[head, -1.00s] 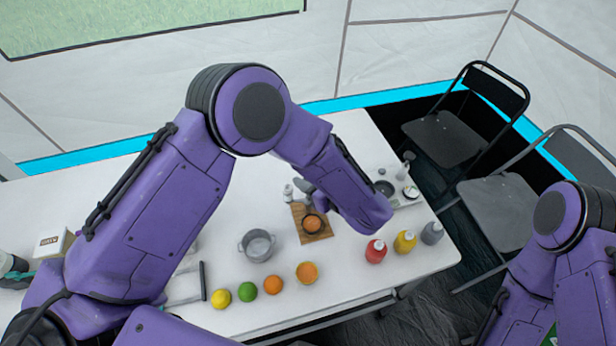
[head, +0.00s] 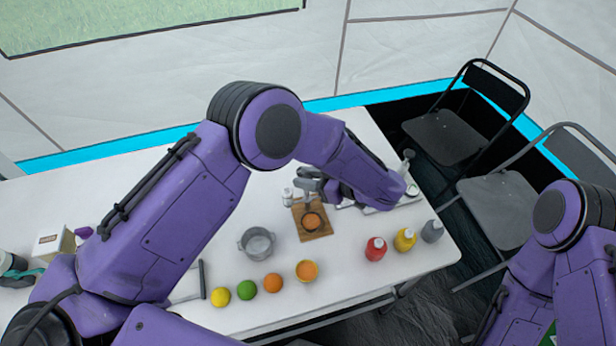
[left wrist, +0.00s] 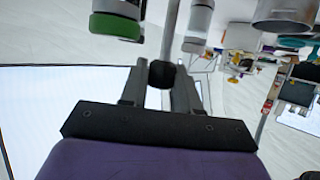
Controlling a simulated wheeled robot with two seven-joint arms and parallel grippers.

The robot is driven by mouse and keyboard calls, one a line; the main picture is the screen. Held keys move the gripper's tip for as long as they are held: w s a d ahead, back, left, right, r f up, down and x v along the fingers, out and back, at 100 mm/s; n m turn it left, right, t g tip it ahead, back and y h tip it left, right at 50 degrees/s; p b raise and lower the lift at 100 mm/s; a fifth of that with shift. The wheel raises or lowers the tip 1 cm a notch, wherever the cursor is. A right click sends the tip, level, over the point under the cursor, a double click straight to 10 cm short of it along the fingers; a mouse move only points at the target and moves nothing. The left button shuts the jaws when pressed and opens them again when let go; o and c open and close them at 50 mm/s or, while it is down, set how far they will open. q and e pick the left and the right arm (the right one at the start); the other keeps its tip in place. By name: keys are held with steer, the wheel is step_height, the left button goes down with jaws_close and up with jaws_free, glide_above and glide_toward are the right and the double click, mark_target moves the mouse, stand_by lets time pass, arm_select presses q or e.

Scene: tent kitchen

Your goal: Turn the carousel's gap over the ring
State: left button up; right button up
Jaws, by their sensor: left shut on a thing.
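My left gripper (head: 314,184) is above the far edge of the wooden board (head: 300,232). In the left wrist view its fingers are shut on a black knob (left wrist: 164,75) at the end of a thin metal post (left wrist: 171,35). A green-banded jar (left wrist: 115,24) and a grey-white jar (left wrist: 197,26) stand either side of the post. They look like parts of the carousel, whose gap I cannot make out. A round orange thing with a dark rim (head: 312,221) lies on the board; I cannot tell whether this is the ring. My right gripper is out of view.
A metal pot (head: 257,243) stands left of the board. My left forearm partly covers a tray.

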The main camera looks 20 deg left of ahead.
arm_select(q)
jaws_close()
steer(key=o, duration=1)
jaws_free()
steer(key=shift+a, duration=0.1)
steer(key=shift+d+r, duration=0.2)
steer(key=shift+d, duration=0.15)
steer(key=p+v, duration=0.1)
steer(key=v, duration=0.2)
steer(key=shift+s+d+r, duration=0.1)
steer(key=shift+d+r, duration=0.1)
steer(key=shift+d, duration=0.15)
steer(key=b+v, duration=0.2)
steer(key=v, duration=0.4)
steer(key=shift+f, duration=0.15)
